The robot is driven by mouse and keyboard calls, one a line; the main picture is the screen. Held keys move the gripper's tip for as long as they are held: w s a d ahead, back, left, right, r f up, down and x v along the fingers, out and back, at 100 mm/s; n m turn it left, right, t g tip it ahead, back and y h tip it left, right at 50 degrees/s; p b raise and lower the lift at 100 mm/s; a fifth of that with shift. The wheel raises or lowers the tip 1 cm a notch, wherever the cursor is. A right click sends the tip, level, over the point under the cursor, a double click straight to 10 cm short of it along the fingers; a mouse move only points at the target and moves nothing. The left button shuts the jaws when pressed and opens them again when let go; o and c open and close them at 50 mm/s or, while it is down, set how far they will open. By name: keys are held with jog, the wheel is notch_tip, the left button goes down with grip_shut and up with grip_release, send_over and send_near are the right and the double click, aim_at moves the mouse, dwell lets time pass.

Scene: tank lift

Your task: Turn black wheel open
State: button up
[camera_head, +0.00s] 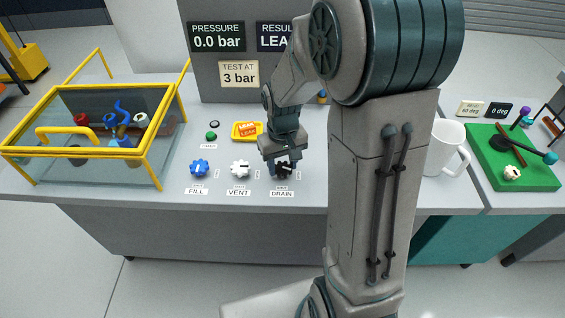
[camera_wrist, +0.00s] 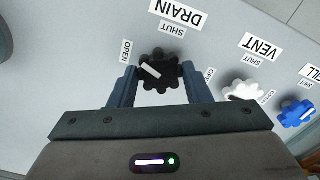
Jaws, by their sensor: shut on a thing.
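The black wheel (camera_head: 284,170) stands on the grey bench behind the DRAIN label (camera_head: 282,194). My gripper (camera_head: 280,165) reaches down onto it from above and partly hides it. In the wrist view the black wheel (camera_wrist: 160,70) sits between the two fingers of my gripper (camera_wrist: 158,80), which are shut on it from both sides. The wheel's white mark slants, pointing neither straight at the SHUT label (camera_wrist: 173,29) nor clearly at an OPEN label (camera_wrist: 126,51).
The white VENT wheel (camera_head: 240,169) and blue FILL wheel (camera_head: 199,168) stand to the left. A yellow-framed glass tank (camera_head: 90,125) is at the far left. A white mug (camera_head: 443,150) and a green board (camera_head: 500,165) are at the right. The pressure display (camera_head: 217,37) reads 0.0 bar.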

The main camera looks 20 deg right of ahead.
aim_at(283, 167)
jog(key=shift+n, duration=2)
jog(key=o, duration=1)
jog(key=shift+r, duration=0.1)
notch_tip(283, 167, up, 14)
jog(key=p, duration=0.1)
jog(key=shift+f, duration=0.2)
